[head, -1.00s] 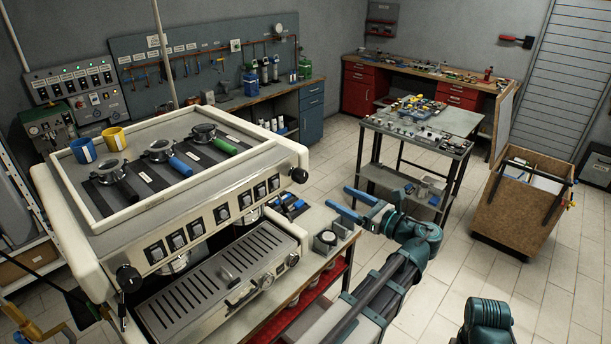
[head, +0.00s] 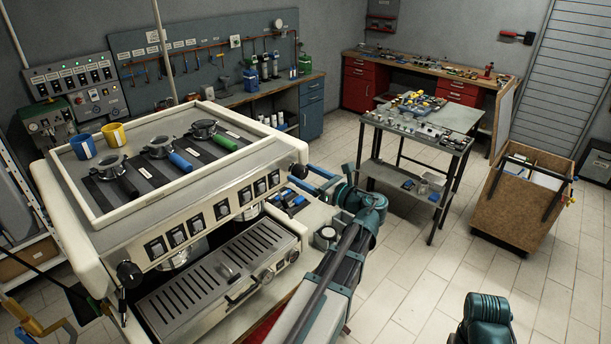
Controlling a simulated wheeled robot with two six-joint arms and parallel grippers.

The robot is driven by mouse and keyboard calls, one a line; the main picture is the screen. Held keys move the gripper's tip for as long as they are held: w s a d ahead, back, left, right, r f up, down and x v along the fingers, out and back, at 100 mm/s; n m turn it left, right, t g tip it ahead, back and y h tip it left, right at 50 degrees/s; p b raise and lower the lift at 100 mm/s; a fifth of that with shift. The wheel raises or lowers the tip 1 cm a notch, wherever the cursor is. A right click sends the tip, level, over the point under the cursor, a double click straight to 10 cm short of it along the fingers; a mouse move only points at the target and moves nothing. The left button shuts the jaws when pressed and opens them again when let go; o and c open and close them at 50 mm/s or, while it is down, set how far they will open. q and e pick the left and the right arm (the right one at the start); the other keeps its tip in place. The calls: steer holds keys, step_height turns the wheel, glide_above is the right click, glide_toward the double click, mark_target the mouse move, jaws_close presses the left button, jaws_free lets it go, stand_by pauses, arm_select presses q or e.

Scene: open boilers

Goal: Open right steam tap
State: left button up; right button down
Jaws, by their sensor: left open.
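The espresso machine (head: 190,195) stands at the left with a cream body and steel front. Its right steam tap is a round black knob (head: 298,171) at the right front corner. A matching left knob (head: 129,273) sits at the left front corner. My left gripper (head: 304,178) has blue fingers and is open at the right knob, pointing left. The fingers appear to lie on either side of the knob or just beside it; contact cannot be told. Part of the near finger is hard to make out. My right gripper is out of view.
Portafilters with blue, green and black handles lie on the machine top, beside a blue cup (head: 83,146) and a yellow cup (head: 114,135). A round metal piece (head: 325,236) is on the counter below my left arm. The floor to the right is clear before a wooden bin (head: 520,200).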

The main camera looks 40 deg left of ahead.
arm_select(q)
jaws_close()
stand_by(0.4)
steer(key=shift+n, duration=0.3)
steer(key=n, duration=0.4)
steer(key=shift+n, duration=0.3)
steer(key=n, duration=0.4)
steer(key=shift+n, duration=0.3)
steer(key=n, duration=0.5)
steer(key=shift+n, duration=2.4)
